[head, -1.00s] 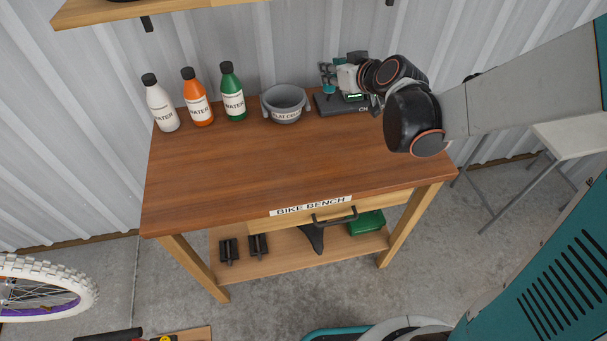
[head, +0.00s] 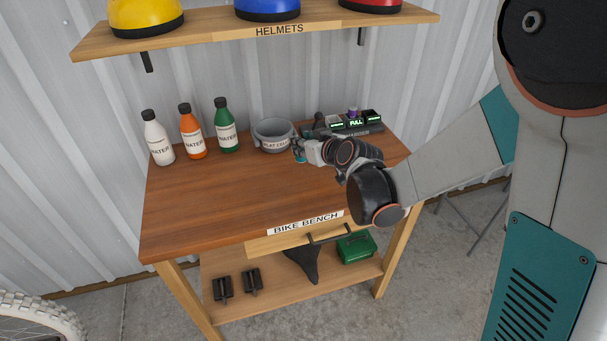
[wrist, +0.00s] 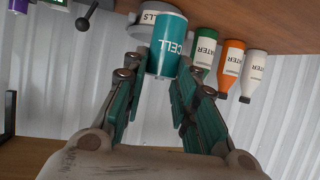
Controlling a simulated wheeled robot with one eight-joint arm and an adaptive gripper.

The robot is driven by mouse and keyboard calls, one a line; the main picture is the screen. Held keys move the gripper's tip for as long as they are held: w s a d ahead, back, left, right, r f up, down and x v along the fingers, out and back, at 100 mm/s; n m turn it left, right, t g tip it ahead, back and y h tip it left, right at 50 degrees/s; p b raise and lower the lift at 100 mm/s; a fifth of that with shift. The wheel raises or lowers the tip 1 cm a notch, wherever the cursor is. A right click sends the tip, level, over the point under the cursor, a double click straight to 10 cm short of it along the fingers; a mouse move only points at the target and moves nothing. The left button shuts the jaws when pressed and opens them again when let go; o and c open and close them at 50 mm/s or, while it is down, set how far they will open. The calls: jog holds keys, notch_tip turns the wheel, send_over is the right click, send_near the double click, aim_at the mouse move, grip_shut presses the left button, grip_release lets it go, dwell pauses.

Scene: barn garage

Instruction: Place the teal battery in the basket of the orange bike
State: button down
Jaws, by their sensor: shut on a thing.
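The teal battery (wrist: 168,42), a cylinder marked CELL, sits between the two fingers of my gripper (wrist: 160,68) in the wrist view, which is upside down. My gripper is shut on it. In the head view my gripper (head: 303,151) is over the back right of the bench, just right of the grey bowl and in front of the charger. Only a little teal of the battery (head: 299,158) shows there, mostly hidden by the fingers. The orange bike and its basket are not in view.
The charger (head: 362,131) with lit displays holds a purple battery (head: 352,112). The grey bowl (head: 274,145) and white (head: 158,143), orange (head: 191,136) and green (head: 226,132) bottles line the bench's back. The bench front (head: 220,205) is clear. A helmet shelf (head: 210,38) hangs above.

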jog(key=shift+f+b, duration=1.45)
jog(key=shift+f, duration=2.9)
jog(key=shift+f, duration=0.2)
jog(key=c, duration=1.3)
grip_release()
jog(key=shift+r, duration=0.2)
